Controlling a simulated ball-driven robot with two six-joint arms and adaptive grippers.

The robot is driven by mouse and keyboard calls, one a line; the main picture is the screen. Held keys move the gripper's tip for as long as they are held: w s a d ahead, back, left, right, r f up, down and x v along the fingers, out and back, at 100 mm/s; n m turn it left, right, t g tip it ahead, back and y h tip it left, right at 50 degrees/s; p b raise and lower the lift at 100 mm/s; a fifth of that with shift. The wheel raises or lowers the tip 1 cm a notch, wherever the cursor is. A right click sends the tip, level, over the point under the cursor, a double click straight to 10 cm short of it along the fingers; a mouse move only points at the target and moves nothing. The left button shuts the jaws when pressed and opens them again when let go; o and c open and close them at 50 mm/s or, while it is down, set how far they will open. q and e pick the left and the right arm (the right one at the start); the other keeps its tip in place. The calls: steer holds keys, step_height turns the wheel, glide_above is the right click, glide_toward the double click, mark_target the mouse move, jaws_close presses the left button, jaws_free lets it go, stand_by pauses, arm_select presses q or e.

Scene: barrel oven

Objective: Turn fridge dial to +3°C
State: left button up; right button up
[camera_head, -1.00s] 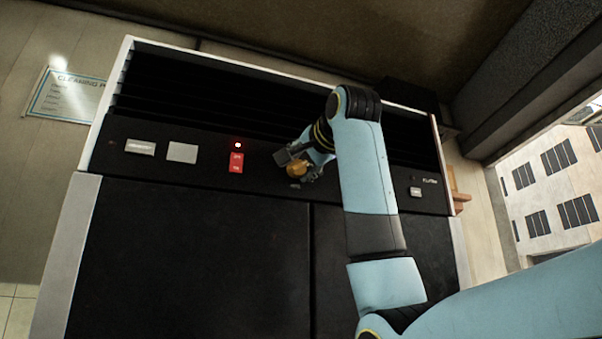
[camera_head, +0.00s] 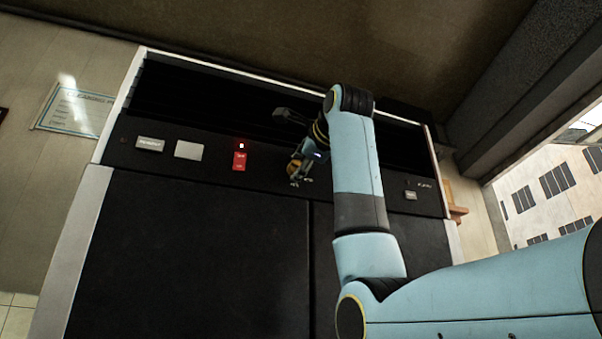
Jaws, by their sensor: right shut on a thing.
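The fridge (camera_head: 190,250) has a black front with a control strip along its upper edge. The orange-brown dial (camera_head: 293,169) sits on that strip, right of the red switch. My right gripper (camera_head: 295,160) is shut on the dial, and its fingers and wrist hide much of it. Small pale marks (camera_head: 300,182) show just below the dial, too small to read. My left gripper is not in view.
A red switch (camera_head: 239,161) with a lit red light (camera_head: 241,146) is left of the dial. Pale labels (camera_head: 188,150) sit further left on the strip. Black slats lie behind it. A wall sign (camera_head: 75,109) hangs at far left.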

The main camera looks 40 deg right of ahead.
steer(key=shift+f+m+b, duration=0.15)
steer(key=shift+m+b, duration=0.45)
steer(key=shift+m, duration=0.5)
steer(key=o, duration=1.1)
steer(key=v, duration=1.2)
